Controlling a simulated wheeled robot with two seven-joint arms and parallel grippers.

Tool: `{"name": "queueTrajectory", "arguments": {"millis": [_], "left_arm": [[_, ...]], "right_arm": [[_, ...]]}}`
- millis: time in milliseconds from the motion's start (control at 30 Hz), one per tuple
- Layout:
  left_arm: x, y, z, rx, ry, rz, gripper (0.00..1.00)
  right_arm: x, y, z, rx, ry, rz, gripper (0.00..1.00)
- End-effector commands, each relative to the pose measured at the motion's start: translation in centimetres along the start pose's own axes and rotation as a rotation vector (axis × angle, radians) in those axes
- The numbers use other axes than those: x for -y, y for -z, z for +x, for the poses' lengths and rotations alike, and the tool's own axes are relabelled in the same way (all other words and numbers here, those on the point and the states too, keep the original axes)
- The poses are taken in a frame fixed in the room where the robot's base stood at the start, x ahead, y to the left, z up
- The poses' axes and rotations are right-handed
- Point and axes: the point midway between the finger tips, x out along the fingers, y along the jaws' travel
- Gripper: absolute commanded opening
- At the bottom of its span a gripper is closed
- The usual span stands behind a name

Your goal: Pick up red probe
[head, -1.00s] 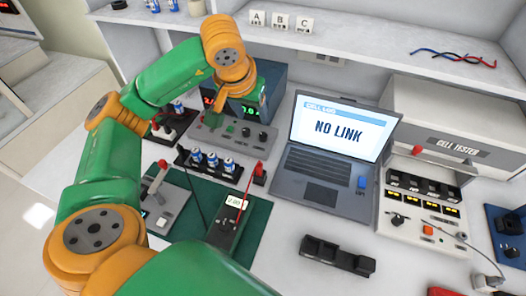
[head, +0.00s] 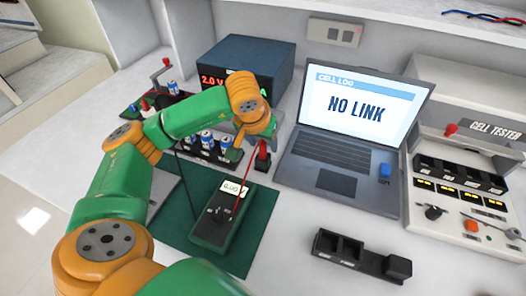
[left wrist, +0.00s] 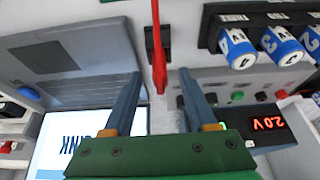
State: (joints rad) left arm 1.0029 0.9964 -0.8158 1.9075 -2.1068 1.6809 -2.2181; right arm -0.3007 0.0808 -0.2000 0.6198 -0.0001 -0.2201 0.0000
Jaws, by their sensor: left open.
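The red probe (head: 262,152) stands in a small black holder to the right of the battery rack in the head view. In the left wrist view the red probe (left wrist: 158,48) lies ahead of and between my two fingertips, with its black holder (left wrist: 150,48) beside it. My left gripper (left wrist: 161,76) is open and empty. In the head view it is mostly hidden under my orange wrist, just left of the probe. A red lead runs from the dark multimeter (head: 208,232) up toward the probe. My right gripper is not in view.
The battery rack (head: 226,155) with blue-and-white cells is close by on the left. The laptop (head: 337,178) reads NO LINK on the right. The power supply (head: 262,60) stands behind. A black empty holder (head: 345,250) lies in front; bare white table surrounds it.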

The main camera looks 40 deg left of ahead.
Motion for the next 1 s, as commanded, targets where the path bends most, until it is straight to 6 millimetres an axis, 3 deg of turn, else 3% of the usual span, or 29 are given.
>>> {"name": "queueTrajectory", "arguments": {"millis": [267, 500, 867, 1000], "left_arm": [[0.0, 0.0, 1.0, -0.001, 0.001, 0.001, 0.57], [0.0, 0.0, 1.0, 0.0, 0.001, 0.001, 0.0], [0.0, 0.1, 0.8, -0.001, 0.0, 0.001, 0.0], [0.0, 0.9, -0.9, -0.005, -0.001, 0.0, 0.0]], "right_arm": [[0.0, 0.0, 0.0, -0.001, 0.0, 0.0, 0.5], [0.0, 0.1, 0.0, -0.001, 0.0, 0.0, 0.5], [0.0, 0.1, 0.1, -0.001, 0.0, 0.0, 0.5], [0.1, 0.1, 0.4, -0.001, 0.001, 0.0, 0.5]]}}
